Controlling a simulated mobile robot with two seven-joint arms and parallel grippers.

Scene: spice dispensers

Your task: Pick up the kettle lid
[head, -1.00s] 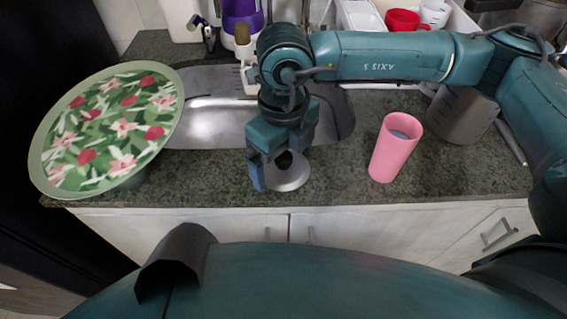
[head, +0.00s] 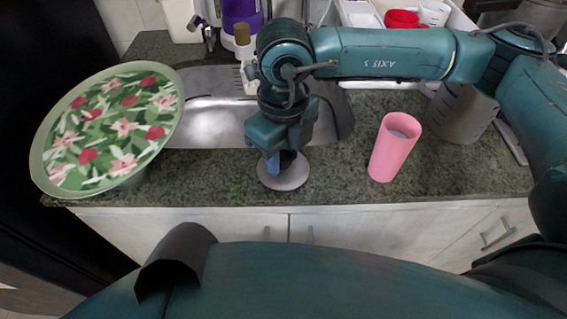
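The kettle lid (head: 283,181) is a round, silvery disc lying flat on the granite counter in front of the sink. My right gripper (head: 281,164) points down over it from above. Its fingers, one of them blue, are drawn together at the lid's dark knob, which they mostly hide. They look shut on the knob, and the lid still appears to rest on the counter. My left gripper is not in view.
A pink cup (head: 394,147) stands to the right of the lid. A large floral tray (head: 44,178) is tilted at the left. The metal sink (head: 210,125) lies behind, and a grey jug (head: 459,116) stands at the right. Counter on both sides of the lid is clear.

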